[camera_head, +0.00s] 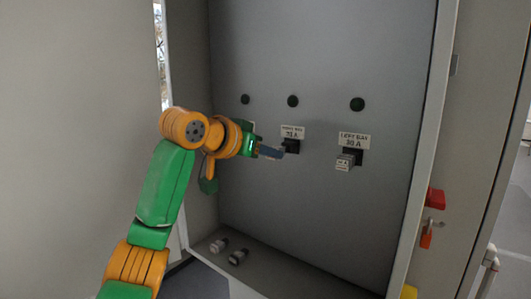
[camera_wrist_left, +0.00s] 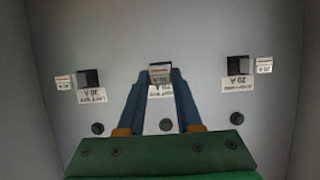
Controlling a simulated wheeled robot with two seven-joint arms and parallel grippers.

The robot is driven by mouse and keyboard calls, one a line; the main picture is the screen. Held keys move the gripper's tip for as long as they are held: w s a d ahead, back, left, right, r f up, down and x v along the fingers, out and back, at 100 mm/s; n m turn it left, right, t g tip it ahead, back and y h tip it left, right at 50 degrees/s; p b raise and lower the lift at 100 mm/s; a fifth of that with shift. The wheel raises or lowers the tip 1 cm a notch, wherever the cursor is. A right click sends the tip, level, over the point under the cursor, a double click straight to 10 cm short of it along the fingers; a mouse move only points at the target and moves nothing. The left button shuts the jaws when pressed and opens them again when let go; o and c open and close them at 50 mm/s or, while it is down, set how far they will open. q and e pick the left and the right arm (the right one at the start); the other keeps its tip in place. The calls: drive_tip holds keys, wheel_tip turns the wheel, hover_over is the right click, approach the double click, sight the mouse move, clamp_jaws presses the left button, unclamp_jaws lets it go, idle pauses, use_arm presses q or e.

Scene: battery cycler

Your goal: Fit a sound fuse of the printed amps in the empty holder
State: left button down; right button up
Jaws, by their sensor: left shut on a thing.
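My left gripper (camera_head: 280,153) is at the middle holder (camera_head: 291,146) on the grey back panel, under a label that seems to read 20 A. In the left wrist view, its blue fingers (camera_wrist_left: 160,76) are shut on a pale fuse (camera_wrist_left: 160,68) in line with that holder. I cannot tell whether the fuse sits in it. The right-hand holder (camera_head: 352,155), labelled left bay 30 A, has a pale fuse (camera_head: 345,162) sticking out. Another holder (camera_wrist_left: 237,66) with a fuse (camera_wrist_left: 263,65) shows in the left wrist view; my arm hides it in the head view. My right gripper is not in view.
Two loose fuses, one (camera_head: 218,245) beside the other (camera_head: 238,257), lie on the cabinet floor (camera_head: 285,272). Round dark fittings (camera_head: 357,104) line the panel above the holders. A red block (camera_head: 435,198) and an orange padlock (camera_head: 426,235) are at the right cabinet edge.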

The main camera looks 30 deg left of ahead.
use_arm(q)
drive_tip(key=shift+w+d, duration=0.1)
drive_tip(key=shift+w, duration=1.2)
idle(1.1)
drive_tip(key=c, duration=0.5)
unclamp_jaws()
drive_tip(key=shift+s, duration=0.1)
drive_tip(key=shift+s, duration=0.1)
